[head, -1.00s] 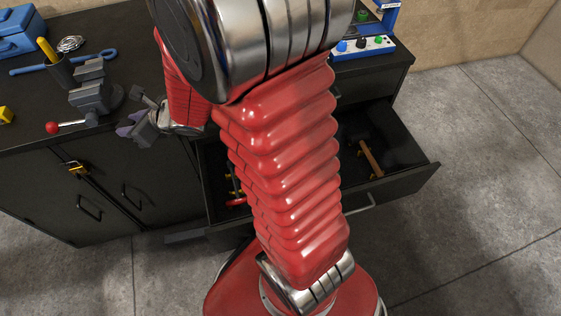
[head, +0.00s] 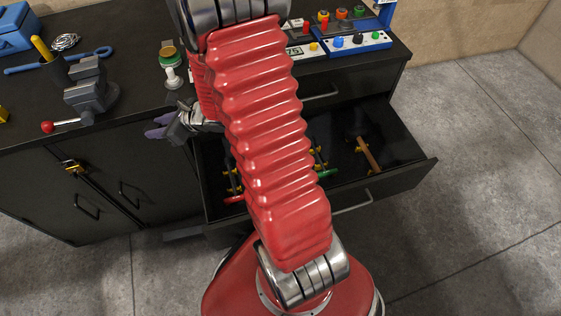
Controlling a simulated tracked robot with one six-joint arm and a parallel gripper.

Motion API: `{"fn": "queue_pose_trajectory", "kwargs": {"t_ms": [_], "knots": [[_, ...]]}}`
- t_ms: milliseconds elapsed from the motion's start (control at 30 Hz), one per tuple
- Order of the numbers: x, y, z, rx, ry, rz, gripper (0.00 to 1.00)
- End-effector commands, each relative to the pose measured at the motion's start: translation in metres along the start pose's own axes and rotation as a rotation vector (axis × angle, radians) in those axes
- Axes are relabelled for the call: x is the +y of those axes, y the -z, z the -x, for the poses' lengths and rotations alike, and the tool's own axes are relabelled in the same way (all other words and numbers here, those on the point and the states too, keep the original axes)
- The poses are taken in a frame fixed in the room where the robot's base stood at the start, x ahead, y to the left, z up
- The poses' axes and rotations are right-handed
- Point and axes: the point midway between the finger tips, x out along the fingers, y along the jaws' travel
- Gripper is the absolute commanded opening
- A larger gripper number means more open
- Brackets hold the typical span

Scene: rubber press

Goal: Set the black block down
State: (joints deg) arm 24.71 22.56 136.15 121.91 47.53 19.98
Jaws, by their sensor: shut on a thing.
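My gripper (head: 172,130) shows at the left of my red arm, in front of the workbench's front edge and left of the open drawer. Its greyish-purple fingers are small in view. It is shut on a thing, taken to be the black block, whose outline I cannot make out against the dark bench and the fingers. I see no separate black block lying free on the bench top (head: 135,70) or in the drawer. My arm hides part of the bench and the drawer.
A grey vise (head: 90,92) with a red-knobbed handle stands left of my gripper. A green-topped post (head: 172,68) stands behind it. Control boxes (head: 345,44) sit at the back right. The open drawer (head: 400,183) holds several tools. A padlock (head: 75,167) hangs on the cabinet.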

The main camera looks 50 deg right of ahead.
Motion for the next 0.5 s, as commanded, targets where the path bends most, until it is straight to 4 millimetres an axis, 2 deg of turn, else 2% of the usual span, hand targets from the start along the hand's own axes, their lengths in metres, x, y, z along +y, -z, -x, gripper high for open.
{"fn": "queue_pose_trajectory", "kwargs": {"t_ms": [33,267,500], "knots": [[-0.01,0.015,0.0,0.003,-0.004,-0.003,0.02],[-0.043,0.069,0.006,0.001,-0.042,0.017,0.02],[-0.075,0.13,0.019,-0.001,-0.084,0.036,0.02]]}}
